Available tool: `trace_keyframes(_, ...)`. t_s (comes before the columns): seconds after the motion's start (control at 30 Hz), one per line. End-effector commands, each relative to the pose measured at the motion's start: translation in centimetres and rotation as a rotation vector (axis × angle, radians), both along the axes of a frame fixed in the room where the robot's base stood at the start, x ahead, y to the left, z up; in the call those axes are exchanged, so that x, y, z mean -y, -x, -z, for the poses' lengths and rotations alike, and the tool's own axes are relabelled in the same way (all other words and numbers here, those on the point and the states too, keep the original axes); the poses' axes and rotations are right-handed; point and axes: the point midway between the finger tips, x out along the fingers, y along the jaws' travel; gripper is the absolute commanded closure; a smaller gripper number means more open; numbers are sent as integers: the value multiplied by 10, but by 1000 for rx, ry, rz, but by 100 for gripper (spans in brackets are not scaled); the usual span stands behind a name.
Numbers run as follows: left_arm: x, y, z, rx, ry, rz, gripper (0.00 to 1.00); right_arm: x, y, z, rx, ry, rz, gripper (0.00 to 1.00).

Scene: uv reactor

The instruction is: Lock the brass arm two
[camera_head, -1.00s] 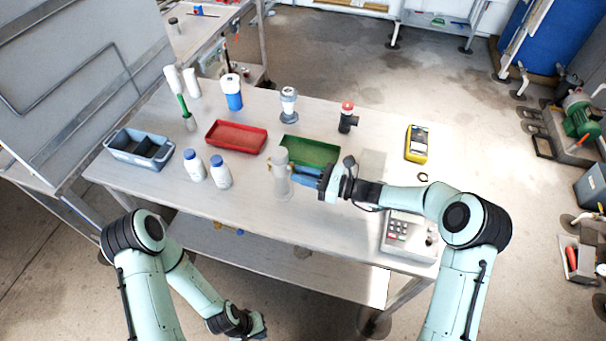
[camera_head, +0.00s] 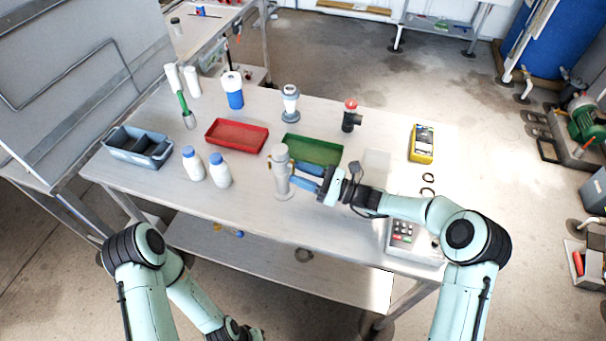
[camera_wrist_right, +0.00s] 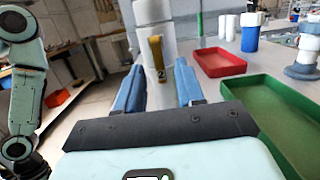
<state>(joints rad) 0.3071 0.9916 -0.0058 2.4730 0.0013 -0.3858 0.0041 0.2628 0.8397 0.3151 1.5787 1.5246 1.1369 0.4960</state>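A grey upright cylinder unit (camera_head: 282,176) stands on the table near its front middle. A brass arm marked 2 (camera_wrist_right: 157,58) hangs down its side in the right wrist view. Another small brass piece (camera_head: 270,163) shows on the cylinder's left side in the head view. My right gripper (camera_head: 297,175) reaches in from the right, its blue fingers pointing at the cylinder. In the wrist view the fingers (camera_wrist_right: 159,68) are apart, with the brass arm between and just beyond the tips; no contact is evident. My left gripper (camera_head: 238,331) hangs low at the bottom edge, its fingers unclear.
A green tray (camera_head: 312,149) lies just behind my right gripper and a red tray (camera_head: 237,135) is farther left. Two white bottles with blue caps (camera_head: 219,170) stand left of the cylinder. A keypad box (camera_head: 404,235) sits below my right forearm.

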Motion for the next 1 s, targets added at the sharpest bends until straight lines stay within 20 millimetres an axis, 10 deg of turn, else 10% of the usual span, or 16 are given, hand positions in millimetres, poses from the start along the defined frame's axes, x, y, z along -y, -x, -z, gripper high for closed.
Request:
trace_keyframes(0.37,0,0,0,0,0,0,100,0,0,-10,2,1,0,63)
trace_keyframes(1.0,0,-3,-5,3,0,0,100,0,1,-159,6,1,0,63)
